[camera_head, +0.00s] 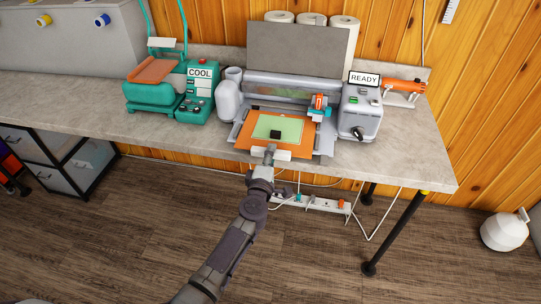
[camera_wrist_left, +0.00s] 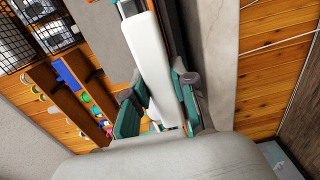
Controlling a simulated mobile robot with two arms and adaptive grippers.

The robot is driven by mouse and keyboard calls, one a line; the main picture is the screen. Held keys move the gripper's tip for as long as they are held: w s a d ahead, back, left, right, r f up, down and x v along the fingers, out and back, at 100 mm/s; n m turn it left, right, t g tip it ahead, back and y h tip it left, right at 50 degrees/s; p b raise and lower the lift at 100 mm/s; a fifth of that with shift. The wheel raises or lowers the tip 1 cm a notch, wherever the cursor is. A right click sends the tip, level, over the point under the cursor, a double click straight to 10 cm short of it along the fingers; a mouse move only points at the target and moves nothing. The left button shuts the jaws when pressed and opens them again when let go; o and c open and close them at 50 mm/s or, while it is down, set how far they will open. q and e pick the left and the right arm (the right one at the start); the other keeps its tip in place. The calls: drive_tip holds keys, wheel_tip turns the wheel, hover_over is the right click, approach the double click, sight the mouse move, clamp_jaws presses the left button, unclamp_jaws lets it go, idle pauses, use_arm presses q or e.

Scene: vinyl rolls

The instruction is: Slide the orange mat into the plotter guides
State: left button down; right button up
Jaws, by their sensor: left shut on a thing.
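The orange mat (camera_head: 243,138) lies nearly flat on the plotter (camera_head: 300,95) bed, with a light green sheet (camera_head: 290,127) and a small black square on it. My left gripper (camera_head: 270,150) is at the mat's front edge, at a white strip there. In the left wrist view, the teal fingers (camera_wrist_left: 165,105) of the left gripper are shut around this white strip (camera_wrist_left: 147,50). The plotter's guides are too small to tell apart clearly, and the mat's far end is hidden under the plotter. My right gripper is not in view.
The plotter carries a "READY" sign (camera_head: 364,78). A teal heat press (camera_head: 155,90) with a "COOL" sign stands to its left. The worktop (camera_head: 420,165) is clear at the right front.

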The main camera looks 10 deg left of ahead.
use_arm(q)
drive_tip(key=shift+f, duration=0.1)
drive_tip(key=c, duration=0.9)
unclamp_jaws()
drive_tip(key=shift+o, duration=0.2)
drive_tip(key=shift+s, duration=0.1)
drive_tip(key=s+p, duration=0.2)
drive_tip(key=s, duration=0.7)
drive_tip(key=shift+a, duration=0.15)
idle(1.0)
drive_tip(key=shift+f, duration=0.1)
idle(0.4)
